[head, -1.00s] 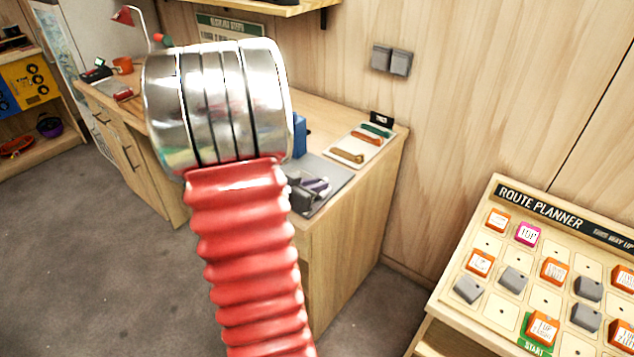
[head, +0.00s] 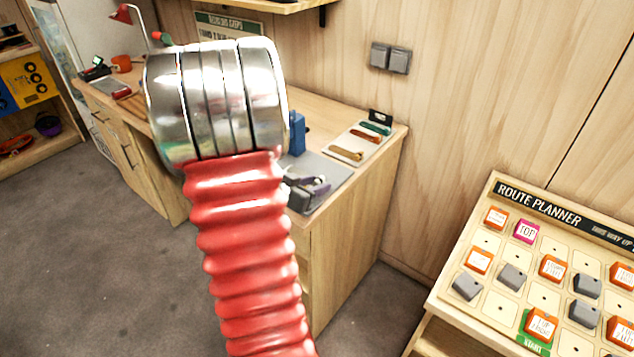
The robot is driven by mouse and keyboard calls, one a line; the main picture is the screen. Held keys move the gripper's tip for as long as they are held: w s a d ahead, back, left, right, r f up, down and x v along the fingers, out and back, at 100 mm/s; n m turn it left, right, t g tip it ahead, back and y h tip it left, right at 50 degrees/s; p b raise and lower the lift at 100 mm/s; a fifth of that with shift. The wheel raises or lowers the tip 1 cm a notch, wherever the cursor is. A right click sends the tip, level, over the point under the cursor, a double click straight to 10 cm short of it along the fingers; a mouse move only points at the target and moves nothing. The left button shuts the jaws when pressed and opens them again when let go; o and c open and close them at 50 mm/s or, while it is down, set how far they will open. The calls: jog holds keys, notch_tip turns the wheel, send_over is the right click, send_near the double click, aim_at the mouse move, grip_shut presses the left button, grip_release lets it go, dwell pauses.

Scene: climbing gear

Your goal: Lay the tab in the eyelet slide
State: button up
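My arm's red ribbed sleeve and metal rings fill the middle of the head view, and my gripper's fingers do not show. Strap-like pieces lie on a pale tray at the right end of the workbench: a green one (head: 375,128), a rust-red one (head: 365,137) and a tan one (head: 346,153). I cannot tell whether one of them is the tab. Left of the tray, a blue upright device (head: 298,133) and a dark grey and purple item (head: 316,186) sit by a grey mat (head: 338,172), partly hidden by my arm. I cannot make out the eyelet slide.
The wooden workbench (head: 360,215) stands against the panelled wall. A sloped route planner board (head: 500,262) with orange, grey and pink blocks stands at the right. A red lamp (head: 121,12) is at the bench's far left.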

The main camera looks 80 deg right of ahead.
jog(key=shift+a+f, duration=0.25)
jog(key=shift+f, duration=0.15)
jog(key=shift+r, duration=0.55)
jog(key=v, duration=1.2)
jog(key=shift+d+r, duration=0.2)
jog(key=shift+r, duration=0.1)
jog(key=shift+w, duration=0.2)
